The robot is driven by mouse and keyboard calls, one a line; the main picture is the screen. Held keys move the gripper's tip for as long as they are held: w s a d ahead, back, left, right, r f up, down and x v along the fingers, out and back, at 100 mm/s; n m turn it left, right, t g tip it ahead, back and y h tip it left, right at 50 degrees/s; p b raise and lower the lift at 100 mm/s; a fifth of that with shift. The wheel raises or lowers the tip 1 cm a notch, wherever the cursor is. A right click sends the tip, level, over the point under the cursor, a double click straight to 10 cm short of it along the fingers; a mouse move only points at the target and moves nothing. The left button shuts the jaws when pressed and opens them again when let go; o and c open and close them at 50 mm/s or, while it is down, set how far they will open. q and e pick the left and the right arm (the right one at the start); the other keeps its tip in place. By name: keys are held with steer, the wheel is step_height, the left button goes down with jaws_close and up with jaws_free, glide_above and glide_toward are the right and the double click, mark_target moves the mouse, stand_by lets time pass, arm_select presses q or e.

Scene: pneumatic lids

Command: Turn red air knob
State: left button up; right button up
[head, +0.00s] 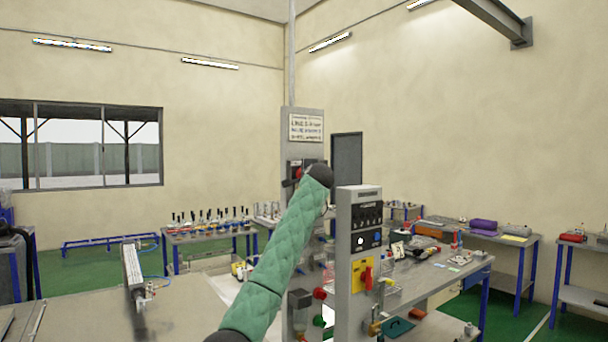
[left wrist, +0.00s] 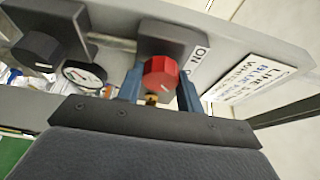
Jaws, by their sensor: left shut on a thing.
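The red air knob (left wrist: 161,73) sits on a grey block on a grey panel, with an "ON" label (left wrist: 197,59) beside it. In the left wrist view my left gripper (left wrist: 160,85) has its two blue fingers on either side of the knob and is shut on it. In the head view the red knob (head: 297,171) shows on the tall grey post (head: 302,122), just left of my left arm's dark end. The fingers cannot be made out there. My right gripper is in neither view.
A gauge (left wrist: 84,75) and a black knob (left wrist: 36,50) are on the same panel. A second grey post (head: 343,250) with a red switch (head: 367,278) on yellow stands right of my arm.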

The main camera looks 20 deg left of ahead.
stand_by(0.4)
arm_select(q)
steer(key=o, duration=1)
steer(key=shift+w+d, duration=0.1)
steer(key=shift+d, duration=0.05)
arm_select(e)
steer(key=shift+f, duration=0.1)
arm_select(q)
steer(key=shift+b+v, duration=2.1)
steer(key=shift+v, duration=1.8)
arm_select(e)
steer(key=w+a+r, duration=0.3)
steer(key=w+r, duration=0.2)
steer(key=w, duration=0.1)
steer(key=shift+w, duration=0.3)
